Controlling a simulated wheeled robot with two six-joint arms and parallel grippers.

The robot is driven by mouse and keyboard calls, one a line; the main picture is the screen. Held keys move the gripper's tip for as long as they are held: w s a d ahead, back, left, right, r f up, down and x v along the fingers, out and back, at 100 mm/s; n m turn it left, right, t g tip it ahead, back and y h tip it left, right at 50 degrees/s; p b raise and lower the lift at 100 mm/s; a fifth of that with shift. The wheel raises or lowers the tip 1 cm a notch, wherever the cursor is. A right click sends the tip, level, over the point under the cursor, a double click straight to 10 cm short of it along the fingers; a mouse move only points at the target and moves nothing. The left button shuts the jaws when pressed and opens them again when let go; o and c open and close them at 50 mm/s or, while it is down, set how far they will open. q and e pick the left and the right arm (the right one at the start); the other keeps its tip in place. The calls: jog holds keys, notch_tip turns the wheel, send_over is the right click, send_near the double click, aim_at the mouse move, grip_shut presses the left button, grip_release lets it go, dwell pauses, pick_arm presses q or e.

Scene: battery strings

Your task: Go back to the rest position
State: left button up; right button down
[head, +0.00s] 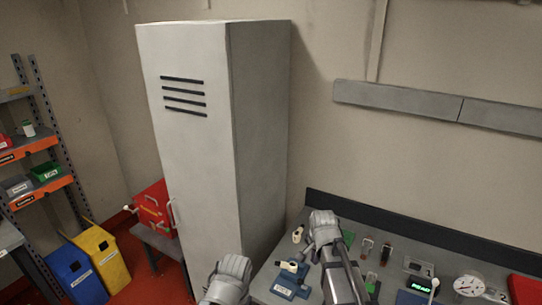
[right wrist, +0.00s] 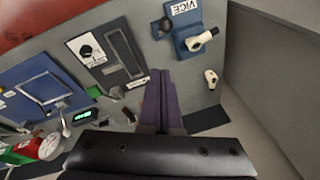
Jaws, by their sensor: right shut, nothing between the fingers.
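My right gripper (head: 342,284) is over the grey workbench (head: 262,284) in the head view, its fingers pointing back toward me. In the right wrist view its two dark fingers (right wrist: 160,98) lie together, shut and empty, above the bench top. They seem clear of the things on it, though the gap is hard to judge. Of my left arm only a grey rounded part (head: 231,278) shows at the bottom edge of the head view. The left gripper is out of frame.
A blue vice (right wrist: 190,35) and a dial panel (right wrist: 105,55) are near the right gripper. A gauge (head: 469,285) and a green-lit meter (head: 420,285) stand further right. A tall locker (head: 190,130) stands left of the bench. Yellow (head: 103,255) and blue bins (head: 75,272) are further left.

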jog(key=s+a+f+n+g+b, duration=0.1)
jog(key=s+a+f+n+b, duration=0.6)
jog(key=s+f, duration=0.1)
jog(key=s+a+f+n+g+b, duration=0.2)
jog(key=s+a+f+n+b, duration=0.5)
jog(key=s, duration=0.4)
jog(key=shift+s+f+n+h+b, duration=0.15)
jog(key=shift+f+n+h+b, duration=0.15)
jog(key=shift+f+n+b, duration=0.4)
